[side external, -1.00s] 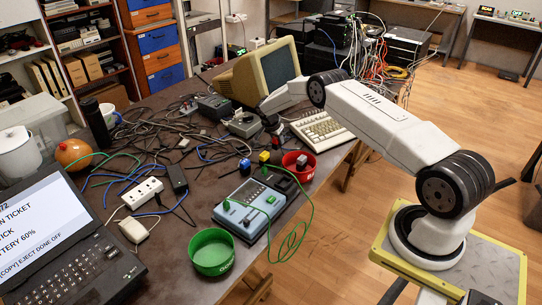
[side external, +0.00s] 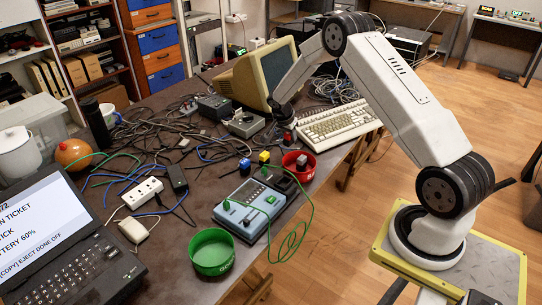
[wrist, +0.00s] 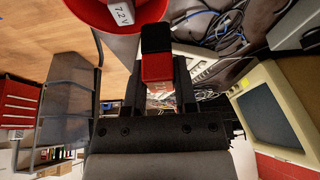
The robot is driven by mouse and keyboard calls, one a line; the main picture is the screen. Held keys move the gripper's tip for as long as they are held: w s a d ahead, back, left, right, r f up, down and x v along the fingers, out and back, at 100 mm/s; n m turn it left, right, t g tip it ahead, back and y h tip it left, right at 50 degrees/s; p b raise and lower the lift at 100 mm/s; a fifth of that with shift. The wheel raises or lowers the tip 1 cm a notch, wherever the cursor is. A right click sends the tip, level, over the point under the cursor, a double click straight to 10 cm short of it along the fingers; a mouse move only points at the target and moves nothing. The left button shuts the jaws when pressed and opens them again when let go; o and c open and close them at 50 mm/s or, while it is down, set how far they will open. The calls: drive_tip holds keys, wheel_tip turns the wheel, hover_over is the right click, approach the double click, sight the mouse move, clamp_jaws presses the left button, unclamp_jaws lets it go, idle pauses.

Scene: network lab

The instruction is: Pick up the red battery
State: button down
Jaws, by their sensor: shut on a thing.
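The red battery (wrist: 157,69), a red block with a black end, sits between the two dark fingers of my gripper (wrist: 158,80) in the wrist view. My gripper is shut on it. In the side view my gripper (side external: 287,128) is small, just left of the keyboard and behind the red bowl, with the red battery (side external: 289,137) at its tip. I cannot tell from the side view how far the battery is above the table.
The red bowl (side external: 298,173) holds a light battery marked 7.2V (wrist: 122,13). A keyboard (side external: 340,124), monitor (side external: 257,75), blue device (side external: 250,206), green bowl (side external: 211,261) and many cables crowd the table.

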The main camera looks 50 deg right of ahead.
drive_tip(key=shift+s+a+r, duration=0.4)
drive_tip(key=shift+s, duration=0.4)
drive_tip(key=shift+s+a+r, duration=0.35)
drive_tip(key=shift+s+r, duration=0.05)
drive_tip(key=shift+s, duration=0.35)
drive_tip(key=shift+s+a+r, duration=0.4)
drive_tip(key=shift+s, duration=0.4)
drive_tip(key=s+a+f, duration=0.1)
drive_tip(key=a, duration=0.9)
drive_tip(key=shift+s+f, duration=0.35)
drive_tip(key=shift+f, duration=0.05)
drive_tip(key=shift+d+f, duration=0.1)
drive_tip(key=shift+f, duration=0.15)
drive_tip(key=shift+f, duration=1.95)
drive_tip(key=shift+f, duration=1.1)
